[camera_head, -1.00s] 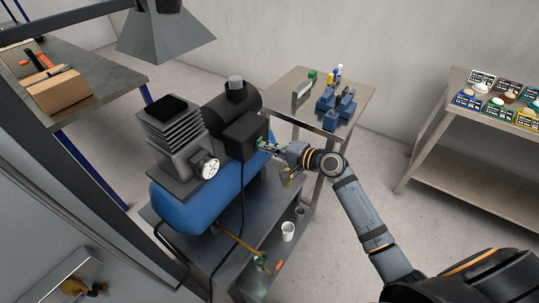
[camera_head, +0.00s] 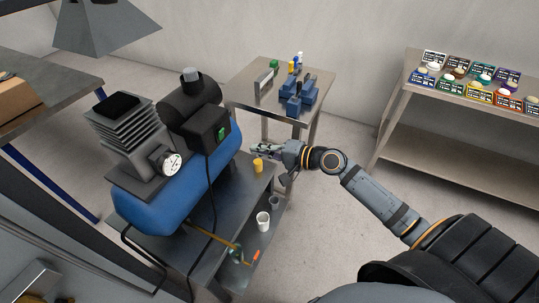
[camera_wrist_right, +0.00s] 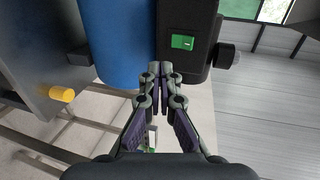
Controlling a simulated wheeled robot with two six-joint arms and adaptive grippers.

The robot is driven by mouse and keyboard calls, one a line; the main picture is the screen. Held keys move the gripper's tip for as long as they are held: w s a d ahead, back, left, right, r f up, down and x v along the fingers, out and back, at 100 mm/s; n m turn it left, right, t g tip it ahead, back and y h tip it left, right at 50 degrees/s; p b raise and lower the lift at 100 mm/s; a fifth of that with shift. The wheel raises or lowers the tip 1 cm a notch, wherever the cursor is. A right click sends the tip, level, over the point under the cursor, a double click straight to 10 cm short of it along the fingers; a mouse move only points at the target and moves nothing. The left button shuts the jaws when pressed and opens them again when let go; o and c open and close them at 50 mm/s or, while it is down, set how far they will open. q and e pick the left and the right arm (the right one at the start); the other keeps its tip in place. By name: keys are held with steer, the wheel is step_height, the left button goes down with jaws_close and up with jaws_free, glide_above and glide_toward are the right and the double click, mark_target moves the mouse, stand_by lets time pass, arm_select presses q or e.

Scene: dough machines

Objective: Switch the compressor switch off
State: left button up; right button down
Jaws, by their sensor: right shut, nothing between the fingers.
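The compressor has a blue tank (camera_head: 183,187) and a black box with a green switch (camera_head: 222,132) on its side. The switch also shows in the right wrist view as a lit green rocker (camera_wrist_right: 182,42) on the black box (camera_wrist_right: 190,18). My right gripper (camera_head: 257,151) is to the right of and below the switch, apart from it, with its fingers shut and empty. In the right wrist view its fingertips (camera_wrist_right: 160,68) meet below and to the left of the switch. My left gripper is not in view.
The compressor stands on a metal cart (camera_head: 160,243) holding a yellow cup (camera_head: 258,165) and a white cup (camera_head: 263,221). A gauge (camera_head: 171,163) faces forward. Behind is a small table (camera_head: 249,88) with blue fixtures. A shelf (camera_head: 455,155) with labelled boxes stands at right.

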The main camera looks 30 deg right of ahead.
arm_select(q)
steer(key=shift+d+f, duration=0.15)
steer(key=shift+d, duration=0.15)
arm_select(e)
steer(key=v, duration=0.3)
steer(key=shift+s+d+f, duration=0.2)
steer(key=shift+s+f, duration=0.05)
steer(key=shift+s, duration=0.05)
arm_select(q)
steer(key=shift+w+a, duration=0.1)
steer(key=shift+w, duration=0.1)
